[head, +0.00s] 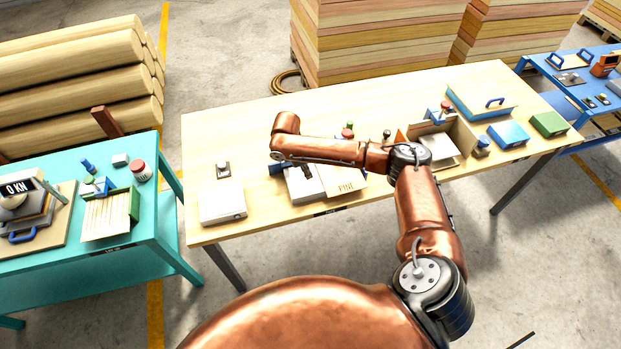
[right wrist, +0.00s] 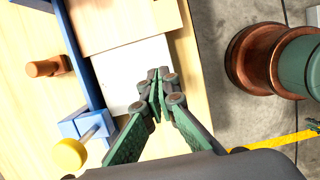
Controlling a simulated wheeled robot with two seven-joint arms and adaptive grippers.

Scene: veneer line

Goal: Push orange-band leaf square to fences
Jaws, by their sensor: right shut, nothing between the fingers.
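A pale wood leaf (right wrist: 125,25) lies on a white plate (right wrist: 135,75), partly outside the top of the right wrist view. No orange band shows on the part in view. A blue fence (right wrist: 85,60) runs along the left side of the plate, with a yellow knob (right wrist: 70,155) at its near end. In the head view the plate (head: 304,186) is partly behind my right arm, beside a board marked PINE (head: 346,187). My right gripper (right wrist: 160,76) is shut and empty over the plate, close to the leaf's near edge; contact cannot be told.
A white box (head: 222,205) stands left of the plate on the wooden table (head: 225,130). A brown peg (right wrist: 48,67) stands beyond the blue fence. Blue (head: 508,134) and green (head: 549,124) boxes stand at right. A teal table (head: 150,225) is at left.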

